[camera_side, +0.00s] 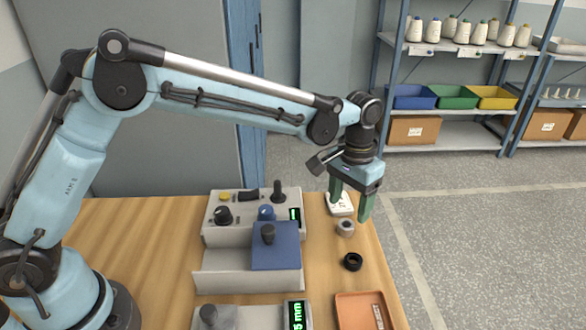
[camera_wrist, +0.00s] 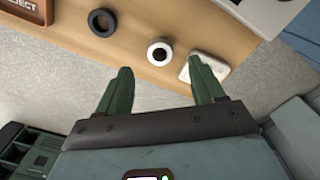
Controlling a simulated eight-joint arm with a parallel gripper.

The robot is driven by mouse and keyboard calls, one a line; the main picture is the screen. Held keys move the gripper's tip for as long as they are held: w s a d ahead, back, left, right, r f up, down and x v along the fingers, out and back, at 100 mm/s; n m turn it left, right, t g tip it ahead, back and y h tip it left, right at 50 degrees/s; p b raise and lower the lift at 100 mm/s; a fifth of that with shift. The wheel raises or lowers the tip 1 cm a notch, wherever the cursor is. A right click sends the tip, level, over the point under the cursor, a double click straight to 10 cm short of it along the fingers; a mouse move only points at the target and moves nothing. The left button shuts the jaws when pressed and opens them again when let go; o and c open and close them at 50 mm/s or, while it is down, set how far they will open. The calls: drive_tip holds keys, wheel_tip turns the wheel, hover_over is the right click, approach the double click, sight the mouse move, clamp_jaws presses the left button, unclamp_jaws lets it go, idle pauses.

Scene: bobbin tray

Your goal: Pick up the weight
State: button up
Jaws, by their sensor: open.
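A small pale grey, round piece with a dark centre (camera_side: 345,228), perhaps the weight, stands on the wooden table near its right edge. It also shows as a white ring with a black middle in the wrist view (camera_wrist: 160,51). A black ring (camera_side: 352,262) lies nearer the front; it is also in the wrist view (camera_wrist: 102,22). I cannot tell for sure which is the weight. My gripper (camera_side: 349,208) is open and empty, its green fingers pointing down above the table's right edge. In the wrist view, the pale piece lies just beyond the gap between my fingertips (camera_wrist: 160,65).
A white flat item (camera_side: 341,206) lies behind the pale piece, partly hidden by a finger. An orange reject tray (camera_side: 347,312) is at the front. A control box with knobs (camera_side: 238,236) and a blue block (camera_side: 276,254) stand left. Shelves are far behind.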

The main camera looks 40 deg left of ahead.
sight(347, 219)
drive_tip(key=shift+f, duration=2.75)
drive_tip(key=shift+c, duration=0.2)
drive_tip(key=c, duration=1.2)
